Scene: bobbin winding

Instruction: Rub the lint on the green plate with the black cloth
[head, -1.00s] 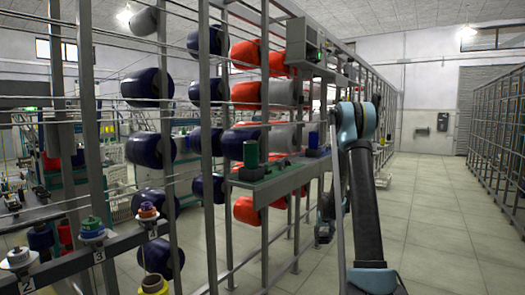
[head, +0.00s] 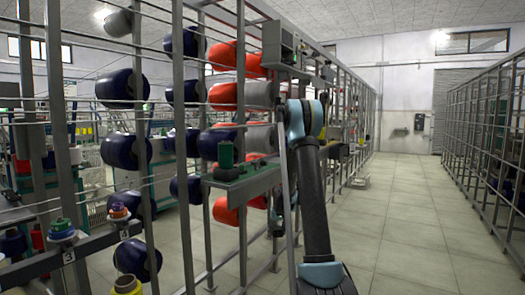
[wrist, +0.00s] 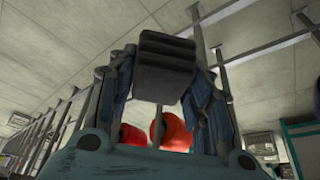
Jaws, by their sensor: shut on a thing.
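The green plate (head: 246,184) lies on a grey shelf fixed to the thread rack, left of my arm in the head view. I cannot make out lint on it at this distance. In the wrist view my gripper (wrist: 165,88) is shut on the black cloth (wrist: 165,62), which looks like a dark folded block between the two fingers. In the head view my gripper (head: 277,224) is small and low beside my arm, below and to the right of the plate, apart from it. The cloth cannot be made out there.
A green spool (head: 225,162) stands on the plate's left part. Rack posts with dark blue cones (head: 124,85) and red cones (head: 226,97) surround the shelf. A grey box (head: 283,46) hangs above. The tiled aisle (head: 400,215) on the right is clear.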

